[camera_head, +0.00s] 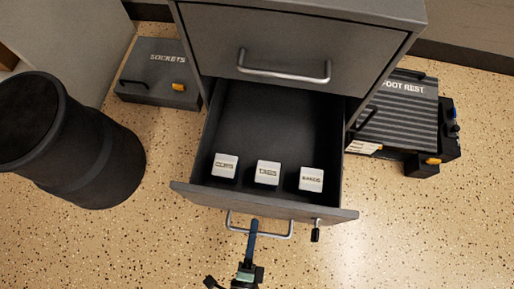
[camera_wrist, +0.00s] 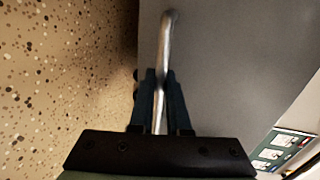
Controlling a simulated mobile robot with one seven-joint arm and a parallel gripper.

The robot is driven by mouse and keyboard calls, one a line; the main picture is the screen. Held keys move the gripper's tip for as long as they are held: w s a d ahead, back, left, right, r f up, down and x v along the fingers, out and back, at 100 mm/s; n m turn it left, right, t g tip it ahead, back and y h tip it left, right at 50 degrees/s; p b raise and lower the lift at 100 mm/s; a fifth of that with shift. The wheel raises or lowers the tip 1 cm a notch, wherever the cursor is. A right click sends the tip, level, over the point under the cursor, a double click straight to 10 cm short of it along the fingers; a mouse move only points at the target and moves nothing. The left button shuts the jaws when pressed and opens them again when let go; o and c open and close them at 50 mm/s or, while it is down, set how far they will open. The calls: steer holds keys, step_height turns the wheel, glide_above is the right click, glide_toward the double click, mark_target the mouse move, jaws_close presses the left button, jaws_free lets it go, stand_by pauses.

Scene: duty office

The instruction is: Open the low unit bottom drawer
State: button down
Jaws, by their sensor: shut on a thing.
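The low unit (camera_head: 300,22) is a dark grey cabinet in the head view. Its bottom drawer (camera_head: 270,120) is pulled well out, with its inside showing. Three white labelled boxes (camera_head: 268,173) sit in a row near the drawer's front. The drawer's bar handle (camera_head: 277,236) is on its front face. My gripper (camera_head: 253,228) is at the left part of that handle. In the wrist view, my gripper (camera_wrist: 161,85) is shut with a finger on each side of the metal handle (camera_wrist: 166,45). The drawer above, with its own handle (camera_head: 284,75), is closed.
A black bin (camera_head: 70,140) stands on the left. A grey sockets case (camera_head: 158,75) lies on the floor behind it. A ribbed foot rest (camera_head: 403,110) lies right of the unit. A key (camera_head: 316,230) sticks out of the drawer front. The speckled floor (camera_head: 430,230) at front right is clear.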

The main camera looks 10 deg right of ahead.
steer(key=shift+f+v, duration=0.2)
steer(key=shift+v, duration=0.8)
steer(key=shift+f+v, duration=0.2)
steer(key=shift+v, duration=0.8)
steer(key=c, duration=0.9)
jaws_free()
steer(key=shift+s, duration=0.1)
steer(key=p+v, duration=0.3)
steer(key=v, duration=1)
steer(key=shift+a, duration=0.1)
